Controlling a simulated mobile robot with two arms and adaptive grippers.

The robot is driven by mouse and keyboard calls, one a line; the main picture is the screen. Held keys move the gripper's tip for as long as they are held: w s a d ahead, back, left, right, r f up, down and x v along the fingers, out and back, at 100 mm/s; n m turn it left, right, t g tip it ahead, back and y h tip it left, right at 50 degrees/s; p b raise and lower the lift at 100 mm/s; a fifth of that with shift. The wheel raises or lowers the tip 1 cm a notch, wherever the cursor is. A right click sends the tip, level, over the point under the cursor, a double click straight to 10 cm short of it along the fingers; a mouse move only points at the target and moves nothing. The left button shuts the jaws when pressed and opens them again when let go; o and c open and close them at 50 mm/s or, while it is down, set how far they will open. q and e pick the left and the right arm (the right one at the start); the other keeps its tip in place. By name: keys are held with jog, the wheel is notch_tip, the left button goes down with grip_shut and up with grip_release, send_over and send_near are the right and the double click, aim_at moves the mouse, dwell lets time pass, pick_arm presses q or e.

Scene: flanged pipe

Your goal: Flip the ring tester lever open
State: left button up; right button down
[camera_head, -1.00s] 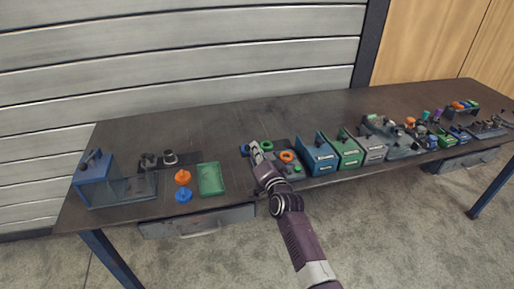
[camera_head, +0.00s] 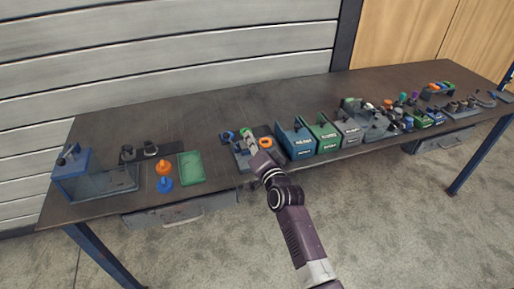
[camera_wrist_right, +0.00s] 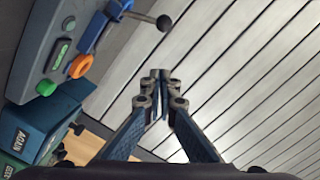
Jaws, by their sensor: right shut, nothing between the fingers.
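A grey station (camera_head: 240,157) with blue, green and orange parts stands near the middle of the table's front edge. In the right wrist view its grey body (camera_wrist_right: 32,50) is at the left, with an orange ring (camera_wrist_right: 80,66) and a green part (camera_wrist_right: 46,88). A thin metal lever with a dark ball knob (camera_wrist_right: 163,22) sticks out from it at the top. My right gripper (camera_head: 250,143) is over the station in the head view, partly covering it. In the wrist view the right gripper (camera_wrist_right: 158,76) is shut and empty, apart from the knob. My left gripper is not in view.
Blue (camera_head: 295,140) and green (camera_head: 323,132) labelled bins stand just right of the station. A green tray (camera_head: 191,168) and a blue stand (camera_head: 72,175) are to the left. The table (camera_head: 215,100) behind is clear.

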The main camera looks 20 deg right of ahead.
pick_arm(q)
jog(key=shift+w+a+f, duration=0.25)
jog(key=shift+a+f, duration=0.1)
pick_arm(e)
jog(key=s, duration=0.5)
jog(key=shift+d+r, duration=0.1)
jog(key=shift+d, duration=0.1)
